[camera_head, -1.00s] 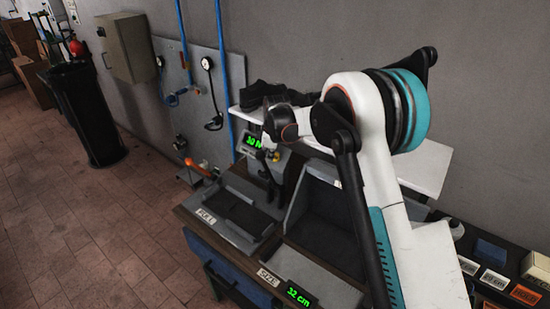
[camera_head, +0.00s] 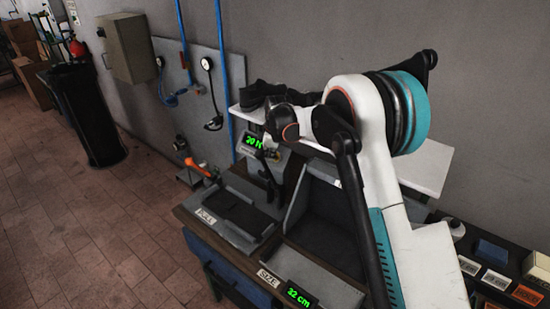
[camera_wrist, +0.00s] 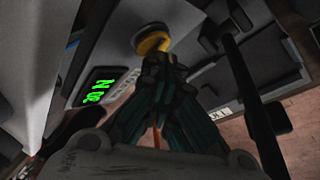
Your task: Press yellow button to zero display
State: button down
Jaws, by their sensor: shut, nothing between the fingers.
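The green-digit display (camera_wrist: 99,92) is left of the fingers, upside down. In the head view the same display (camera_head: 254,141) appears to read 20 N.
A pull station (camera_head: 240,212) and a size tray (camera_head: 318,270) with a 32 cm display (camera_head: 298,295) are on the bench. Dark shoes (camera_head: 262,93) stand on the white shelf (camera_head: 425,168). A black lever (camera_wrist: 248,95) runs close right of my gripper.

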jog(key=shift+w+d+f+b, duration=0.25)
jog(key=shift+w+f+b, duration=0.05)
dwell(0.7)
jog(key=shift+r, duration=0.1)
jog(key=shift+s+a+r, duration=0.45)
jog(key=shift+s, duration=0.1)
jog(key=shift+r, duration=0.1)
dwell(0.3)
jog(key=s+a+r, duration=0.1)
jog(key=s+a+r+p, duration=0.1)
jog(key=s+r, duration=0.1)
jog(key=shift+s+a, duration=0.1)
jog(key=shift+a, duration=0.15)
jog(key=shift+f, duration=0.1)
dwell(0.7)
